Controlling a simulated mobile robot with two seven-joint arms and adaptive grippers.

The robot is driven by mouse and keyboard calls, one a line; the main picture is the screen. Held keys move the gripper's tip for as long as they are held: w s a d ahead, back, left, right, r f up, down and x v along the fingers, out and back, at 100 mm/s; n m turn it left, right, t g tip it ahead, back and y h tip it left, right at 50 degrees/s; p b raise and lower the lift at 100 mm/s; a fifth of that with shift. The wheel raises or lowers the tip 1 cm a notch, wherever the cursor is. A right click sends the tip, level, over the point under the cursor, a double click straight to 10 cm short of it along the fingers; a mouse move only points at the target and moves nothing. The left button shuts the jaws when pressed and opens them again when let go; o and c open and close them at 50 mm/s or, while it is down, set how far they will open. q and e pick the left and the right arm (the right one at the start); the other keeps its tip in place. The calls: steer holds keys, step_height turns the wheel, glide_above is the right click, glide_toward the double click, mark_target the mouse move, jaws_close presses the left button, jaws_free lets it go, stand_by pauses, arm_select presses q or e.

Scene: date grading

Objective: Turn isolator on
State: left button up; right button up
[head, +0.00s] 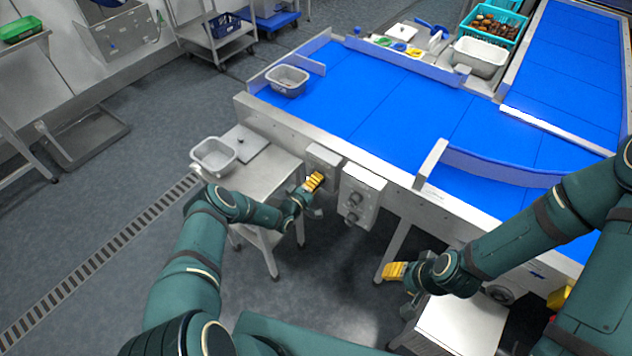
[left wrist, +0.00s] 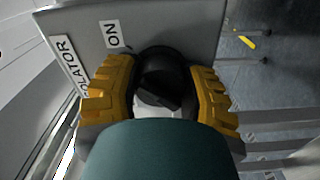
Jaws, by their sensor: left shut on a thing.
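The isolator is a grey box (head: 322,157) on the front side of the blue conveyor table. In the left wrist view its grey face (left wrist: 185,28) carries an "ON" label (left wrist: 112,33) and a partly hidden label ending in "LATOR" (left wrist: 70,65). Its black rotary knob (left wrist: 158,80) sits between the yellow fingers of my left gripper (left wrist: 160,95). My left gripper (head: 314,182) is shut on the knob, which it largely hides in the head view. My right gripper (head: 394,271) is yellow-fingered and away from the isolator, low in front of the table; its finger gap is unclear.
A grey control box (head: 360,194) with round knobs is mounted just right of the isolator. A steel side table (head: 262,178) with a grey tub (head: 213,155) stands left. The blue conveyor (head: 400,105) carries another tub (head: 287,80). Open floor lies left.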

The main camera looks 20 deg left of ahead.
arm_select(q)
steer(key=shift+d, duration=0.2)
steer(key=o, duration=1.2)
steer(key=shift+a, duration=0.1)
steer(key=shift+s+a, duration=0.15)
steer(key=shift+s, duration=0.25)
steer(key=v, duration=1.1)
steer(key=shift+s, duration=0.1)
